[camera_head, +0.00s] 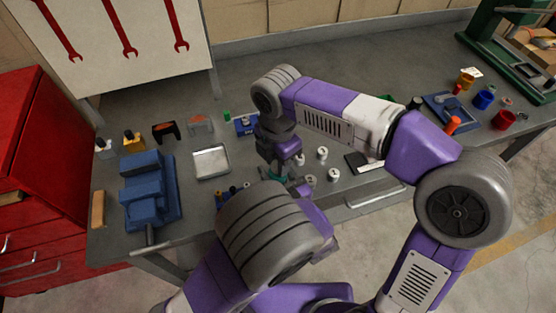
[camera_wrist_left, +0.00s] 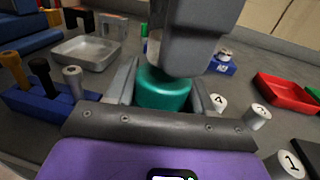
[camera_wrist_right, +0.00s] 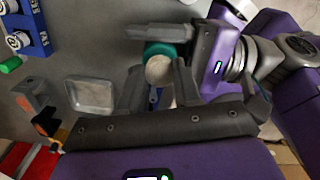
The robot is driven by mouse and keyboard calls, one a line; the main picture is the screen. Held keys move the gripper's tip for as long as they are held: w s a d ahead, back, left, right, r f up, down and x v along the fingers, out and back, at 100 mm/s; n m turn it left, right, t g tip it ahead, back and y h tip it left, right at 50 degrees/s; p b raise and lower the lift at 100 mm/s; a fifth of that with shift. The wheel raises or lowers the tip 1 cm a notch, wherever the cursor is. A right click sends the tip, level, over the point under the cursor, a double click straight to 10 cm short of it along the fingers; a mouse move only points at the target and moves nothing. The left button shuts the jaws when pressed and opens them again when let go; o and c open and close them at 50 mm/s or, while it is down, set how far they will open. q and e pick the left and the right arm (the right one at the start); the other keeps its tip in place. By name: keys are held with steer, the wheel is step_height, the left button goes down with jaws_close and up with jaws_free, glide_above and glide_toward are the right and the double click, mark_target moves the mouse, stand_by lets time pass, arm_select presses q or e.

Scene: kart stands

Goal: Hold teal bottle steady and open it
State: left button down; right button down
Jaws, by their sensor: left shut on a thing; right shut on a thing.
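The teal bottle (camera_wrist_left: 162,92) stands between the fingers of my left gripper (camera_wrist_left: 165,98) in the left wrist view, which is shut on its body. In the right wrist view, the teal body (camera_wrist_right: 152,48) shows behind its pale round cap (camera_wrist_right: 158,70). My right gripper (camera_wrist_right: 160,84) comes from above with its fingers on both sides of the cap, shut on it. In the head view the two grippers meet over the bench, and only a sliver of teal (camera_head: 292,178) shows between them. The right gripper's body hides the cap in the left wrist view.
Several white numbered canisters (camera_head: 322,153) stand close to the right of the grippers. A metal tray (camera_head: 211,163) and a blue vise (camera_head: 146,190) lie to the left. A blue rack (camera_wrist_left: 50,100) with several pegs is near the left gripper. A red bin (camera_wrist_left: 288,95) stands right.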

steer(key=shift+r, duration=0.8)
steer(key=shift+r, duration=2)
arm_select(q)
steer(key=shift+c, duration=1.7)
jaws_free()
steer(key=shift+s+d, duration=0.1)
